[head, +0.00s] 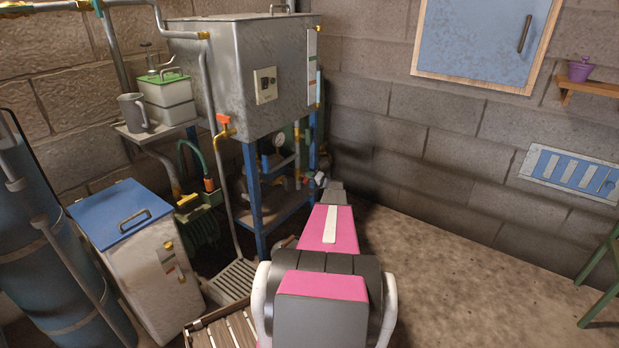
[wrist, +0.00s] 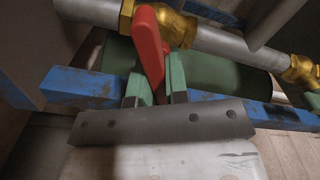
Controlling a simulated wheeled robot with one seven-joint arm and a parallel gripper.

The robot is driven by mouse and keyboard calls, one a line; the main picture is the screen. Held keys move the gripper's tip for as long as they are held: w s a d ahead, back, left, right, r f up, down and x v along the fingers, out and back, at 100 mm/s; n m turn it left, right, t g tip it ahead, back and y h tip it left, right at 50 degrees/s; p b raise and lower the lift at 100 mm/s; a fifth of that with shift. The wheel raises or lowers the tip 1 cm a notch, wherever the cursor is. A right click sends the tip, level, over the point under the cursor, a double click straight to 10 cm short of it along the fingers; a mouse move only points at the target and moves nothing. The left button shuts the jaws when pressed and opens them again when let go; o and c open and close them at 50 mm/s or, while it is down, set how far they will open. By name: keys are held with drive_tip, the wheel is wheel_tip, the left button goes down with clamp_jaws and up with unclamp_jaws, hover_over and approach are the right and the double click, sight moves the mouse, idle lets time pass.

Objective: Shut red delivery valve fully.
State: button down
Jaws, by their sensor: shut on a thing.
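The red delivery valve's lever (wrist: 150,48) shows in the wrist view, on a brass valve body (wrist: 178,28) set in a grey pipe. The lever lies crosswise to the pipe in the picture, with its free end toward me. My gripper (wrist: 156,88) has its two green fingers on either side of the lever's end and is shut on it. The fingers hide part of the lever's tip. In the head view my pink arm reaches to the blue stand under the metal tank, and my fingers and the valve are not clear there.
A blue stand bar (wrist: 80,85) runs close behind my fingers, with a green cylinder (wrist: 225,75) behind. A second brass fitting (wrist: 302,70) sits farther right. The metal tank (head: 235,75) stands above.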

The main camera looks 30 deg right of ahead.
drive_tip(key=m, duration=0.5)
drive_tip(key=shift+d+f+m, duration=0.1)
drive_tip(key=shift+f+m, duration=0.2)
idle(0.4)
drive_tip(key=c, duration=1.1)
unclamp_jaws()
drive_tip(key=shift+s, duration=0.1)
drive_tip(key=v, duration=1)
drive_tip(key=shift+s+d+f, duration=0.1)
drive_tip(key=shift+s, duration=0.2)
